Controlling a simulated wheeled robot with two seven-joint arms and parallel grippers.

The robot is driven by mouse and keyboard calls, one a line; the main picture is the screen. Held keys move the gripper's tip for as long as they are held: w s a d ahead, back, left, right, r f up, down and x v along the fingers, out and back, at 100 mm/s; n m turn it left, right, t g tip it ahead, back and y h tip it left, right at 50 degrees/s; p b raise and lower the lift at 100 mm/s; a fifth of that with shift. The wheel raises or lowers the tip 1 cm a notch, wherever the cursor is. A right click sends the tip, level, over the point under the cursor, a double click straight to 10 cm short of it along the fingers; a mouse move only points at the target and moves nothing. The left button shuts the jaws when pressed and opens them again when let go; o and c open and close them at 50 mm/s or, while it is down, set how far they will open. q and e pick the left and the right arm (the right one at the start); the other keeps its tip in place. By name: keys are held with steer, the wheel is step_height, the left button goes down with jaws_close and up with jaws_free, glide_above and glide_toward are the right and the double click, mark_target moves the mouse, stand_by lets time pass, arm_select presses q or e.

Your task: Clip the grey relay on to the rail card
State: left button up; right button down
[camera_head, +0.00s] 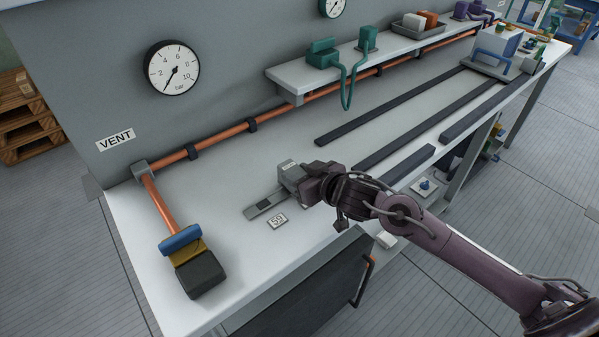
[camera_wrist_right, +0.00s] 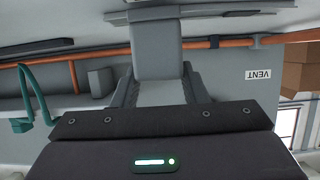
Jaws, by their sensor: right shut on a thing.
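The grey relay (camera_head: 290,172) is a small pale block with a light label on top, over the far end of the rail card. The rail card (camera_head: 256,209) is a flat grey strip with a dark slot, lying on the bench. My right gripper (camera_head: 306,182) is shut on the relay. In the right wrist view the relay (camera_wrist_right: 157,60) sits between the two fingers, with the rail card (camera_wrist_right: 215,15) beyond it at the top. I cannot tell whether the relay is seated on the card or just above it. My left gripper is not in view.
A "59" tag (camera_head: 277,221) lies beside the card. A copper pipe (camera_head: 160,203) runs along the wall, ending near a blue, yellow and black block (camera_head: 196,266). A shelf (camera_head: 295,78) holds green parts. Dark rails (camera_head: 400,105) lie to the right.

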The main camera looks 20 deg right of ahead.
steer(key=shift+f, duration=0.45)
steer(key=c, duration=0.8)
jaws_free()
steer(key=shift+o, duration=0.2)
steer(key=shift+s, duration=0.1)
steer(key=v, duration=0.7)
steer(key=shift+s+d+r, duration=0.1)
steer(key=shift+s+r, duration=0.05)
steer(key=shift+s, duration=0.1)
